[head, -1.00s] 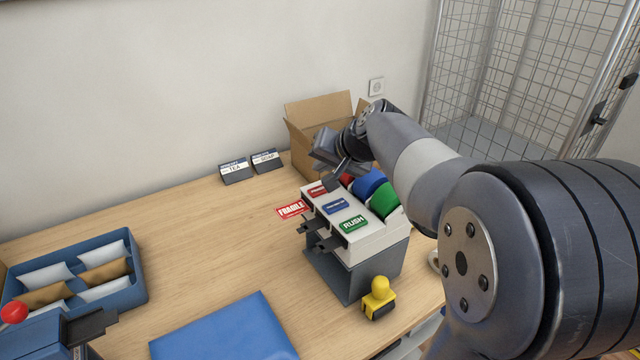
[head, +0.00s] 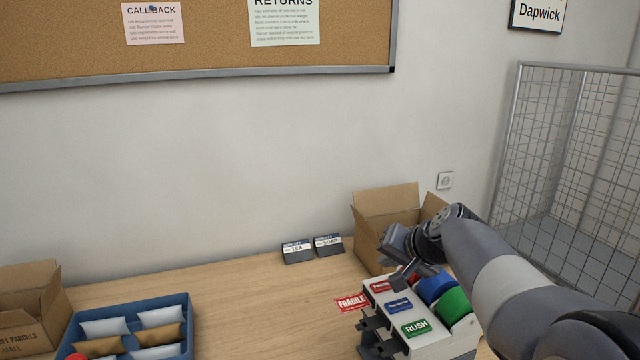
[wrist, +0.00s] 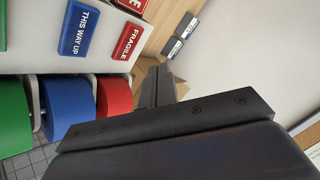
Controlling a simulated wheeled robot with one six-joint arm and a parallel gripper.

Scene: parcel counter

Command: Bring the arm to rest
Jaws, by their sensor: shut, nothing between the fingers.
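My gripper (head: 402,280) is shut and empty. It hangs above the back left part of the label dispenser (head: 436,345), close to its red roll. In the wrist view my gripper's fingers (wrist: 156,86) are together, beside the red roll (wrist: 114,95) and the FRAGILE plate (wrist: 128,41). My arm reaches in from the lower right of the head view. I cannot tell whether the fingers touch the dispenser.
An open cardboard box (head: 385,210) stands just behind my gripper. A FRAGILE label (head: 351,303) sticks out at the dispenser's left. TEA (head: 298,250) and SOAP (head: 329,244) signs stand near the wall. A blue tray of packets (head: 184,304) is at left. The counter's middle is clear.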

